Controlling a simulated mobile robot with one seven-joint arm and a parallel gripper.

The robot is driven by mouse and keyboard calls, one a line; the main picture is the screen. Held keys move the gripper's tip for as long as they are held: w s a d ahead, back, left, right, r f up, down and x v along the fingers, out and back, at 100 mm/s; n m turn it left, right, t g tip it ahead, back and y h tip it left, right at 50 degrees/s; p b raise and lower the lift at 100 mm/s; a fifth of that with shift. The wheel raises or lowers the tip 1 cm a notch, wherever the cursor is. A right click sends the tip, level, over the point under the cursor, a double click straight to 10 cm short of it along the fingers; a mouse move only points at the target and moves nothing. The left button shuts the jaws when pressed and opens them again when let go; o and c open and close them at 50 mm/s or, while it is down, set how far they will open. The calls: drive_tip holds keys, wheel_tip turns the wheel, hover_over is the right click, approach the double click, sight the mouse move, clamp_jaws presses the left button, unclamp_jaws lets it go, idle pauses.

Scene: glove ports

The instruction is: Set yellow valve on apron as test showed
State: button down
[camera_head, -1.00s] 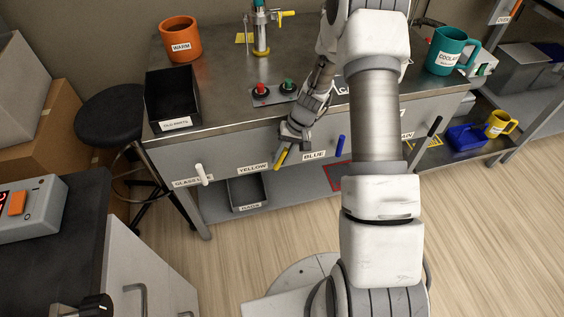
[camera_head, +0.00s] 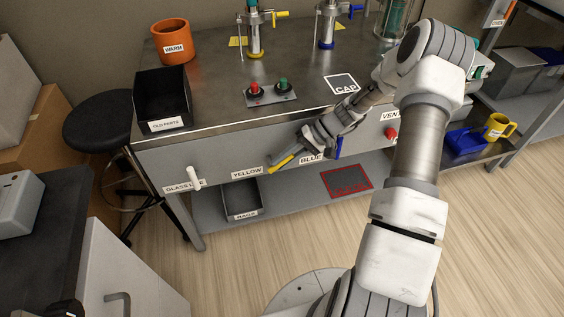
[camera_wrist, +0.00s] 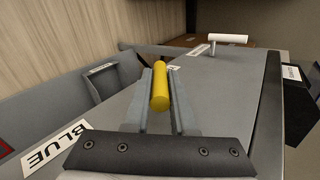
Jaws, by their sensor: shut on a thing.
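The yellow valve handle (camera_head: 281,163) is on the grey front apron (camera_head: 222,162) of the bench, beside the YELLOW label (camera_head: 247,172). It lies slanted in the head view, its left end lower. My gripper (camera_head: 298,153) comes in from the right and is shut on this handle. In the wrist view the yellow handle (camera_wrist: 160,90) sits between my two grey fingers (camera_wrist: 160,105). The handle's pivot is hidden by the gripper.
A white handle (camera_head: 193,177) is left on the apron, a blue handle (camera_head: 338,147) just right of my gripper, and a red knob (camera_head: 391,134) by the VENT label. A grey bin (camera_head: 242,199) stands on the shelf below. A button box (camera_head: 270,95) is on the bench.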

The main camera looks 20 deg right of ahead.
idle(0.5)
drive_tip(key=c, duration=0.8)
unclamp_jaws()
drive_tip(key=shift+o, duration=0.2)
drive_tip(key=p+v, duration=0.4)
drive_tip(key=v, duration=1.3)
drive_tip(key=shift+d, duration=0.4)
drive_tip(key=shift+f, duration=0.15)
